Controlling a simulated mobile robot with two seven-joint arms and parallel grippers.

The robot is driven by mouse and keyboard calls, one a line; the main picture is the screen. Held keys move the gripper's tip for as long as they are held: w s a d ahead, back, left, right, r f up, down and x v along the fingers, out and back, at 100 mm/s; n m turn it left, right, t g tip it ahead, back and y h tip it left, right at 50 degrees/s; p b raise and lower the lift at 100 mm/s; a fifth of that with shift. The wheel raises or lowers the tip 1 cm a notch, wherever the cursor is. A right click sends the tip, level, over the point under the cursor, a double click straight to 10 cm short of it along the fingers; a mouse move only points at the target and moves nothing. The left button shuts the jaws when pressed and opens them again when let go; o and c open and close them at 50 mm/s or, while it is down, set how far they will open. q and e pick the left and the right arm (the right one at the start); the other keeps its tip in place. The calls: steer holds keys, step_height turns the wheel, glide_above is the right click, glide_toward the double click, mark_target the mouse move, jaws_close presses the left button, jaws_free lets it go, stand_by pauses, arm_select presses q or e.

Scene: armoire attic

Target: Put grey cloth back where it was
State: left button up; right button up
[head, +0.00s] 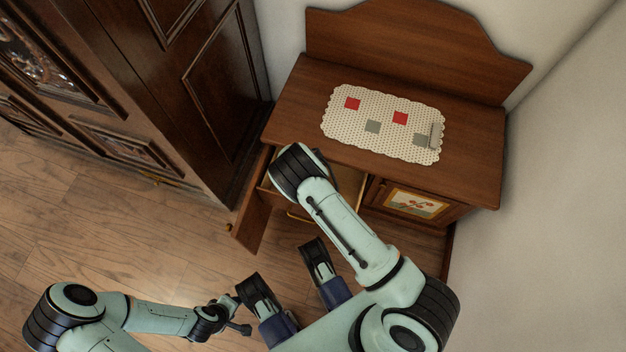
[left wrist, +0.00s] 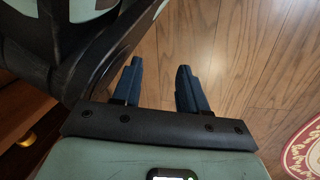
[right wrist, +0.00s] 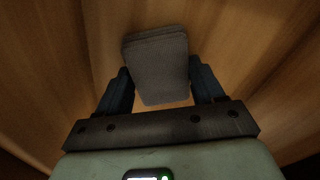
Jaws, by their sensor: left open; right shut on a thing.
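The grey cloth (right wrist: 158,65) is a folded, rounded pad in the right wrist view, between the fingers of my right gripper (right wrist: 162,90). My right gripper is shut on it, inside a light-wood space. In the head view my right arm reaches into the front of the brown cabinet (head: 290,105), and its gripper and the cloth are hidden behind the arm. Light-wood interior (head: 347,185) shows beside the arm. My left gripper (head: 290,276) is open and empty over the floor; it also shows in the left wrist view (left wrist: 160,82).
An open wooden door (head: 254,212) juts out at the cabinet's left. A closed front with a picture (head: 416,203) is at its right. A dark armoire (head: 195,80) stands left. Floor at left is clear.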

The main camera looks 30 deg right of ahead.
steer(key=o, duration=1)
